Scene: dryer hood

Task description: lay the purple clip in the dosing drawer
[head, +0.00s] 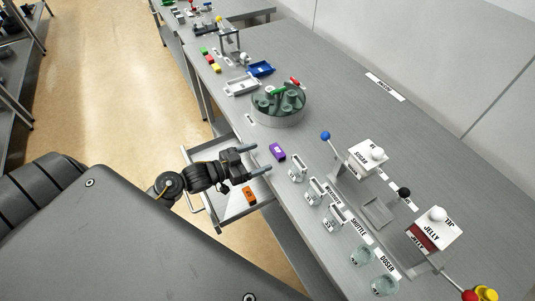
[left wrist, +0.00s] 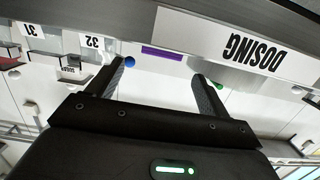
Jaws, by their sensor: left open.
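The purple clip (head: 277,151) lies on the grey tabletop near its left edge. In the left wrist view the purple clip (left wrist: 175,53) shows as a thin purple strip beyond the gap between my fingertips. My left gripper (head: 260,158) is open and empty, its fingers pointing at the clip with a small gap. It also shows in the left wrist view (left wrist: 161,70). The drawer (head: 225,212) is pulled out below the table edge, partly hidden under my left arm. An orange clip (head: 249,196) lies in it. A white DOSING label (left wrist: 235,45) shows upside down. My right gripper is not in view.
Small numbered holders (head: 297,173) stand in a row right of the clip. A round dish with green parts (head: 279,105) stands behind it. SUGAR (head: 366,156) and JELLY (head: 436,230) dispensers stand to the right, with glass cups (head: 361,256) in front.

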